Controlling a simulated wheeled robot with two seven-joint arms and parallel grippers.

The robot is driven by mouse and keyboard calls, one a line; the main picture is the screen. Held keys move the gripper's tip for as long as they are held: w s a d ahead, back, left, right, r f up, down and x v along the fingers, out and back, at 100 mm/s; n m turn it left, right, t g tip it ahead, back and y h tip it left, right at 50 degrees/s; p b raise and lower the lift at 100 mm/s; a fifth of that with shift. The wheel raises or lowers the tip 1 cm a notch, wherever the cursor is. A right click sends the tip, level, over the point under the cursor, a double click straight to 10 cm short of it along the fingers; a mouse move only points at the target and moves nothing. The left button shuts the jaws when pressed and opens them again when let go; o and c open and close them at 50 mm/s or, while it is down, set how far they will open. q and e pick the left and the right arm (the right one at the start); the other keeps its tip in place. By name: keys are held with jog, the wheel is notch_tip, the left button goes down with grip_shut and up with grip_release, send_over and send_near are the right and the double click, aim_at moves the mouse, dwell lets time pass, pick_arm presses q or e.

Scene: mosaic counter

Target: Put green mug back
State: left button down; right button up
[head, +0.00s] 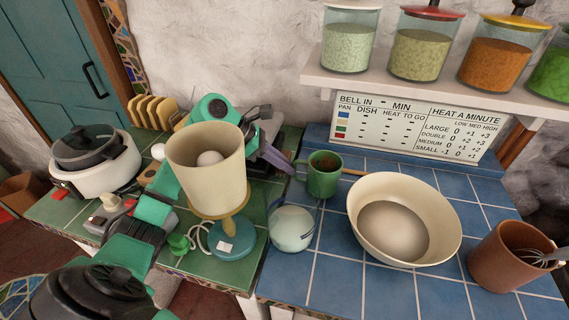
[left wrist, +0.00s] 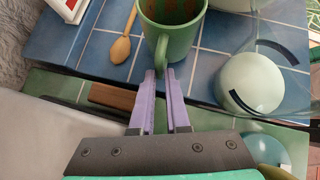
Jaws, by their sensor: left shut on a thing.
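The green mug (head: 324,178) is upright at the back left of the blue-tiled counter (head: 330,270), and looks empty inside. It also shows at the top of the left wrist view (left wrist: 175,40), with its handle towards me. My left gripper (head: 290,168) reaches it from the left, behind the lamp. In the left wrist view its purple fingers (left wrist: 164,76) are shut on the mug's handle. I cannot tell whether the mug's base touches the tiles. My right gripper is in neither view.
A cream-shaded lamp (head: 208,175) stands in front of my left arm. A wooden spoon (left wrist: 121,48) lies beside the mug. A jar shelf (head: 400,82) hangs above.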

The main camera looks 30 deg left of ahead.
pick_arm(q)
jog(key=shift+f, duration=0.25)
jog(key=c, duration=0.9)
grip_release()
jog(key=shift+r, duration=0.1)
jog(key=b+v, duration=0.2)
jog(key=v, duration=1.1)
jog(key=shift+w+d+r, duration=0.2)
jog(key=shift+d+r, duration=0.05)
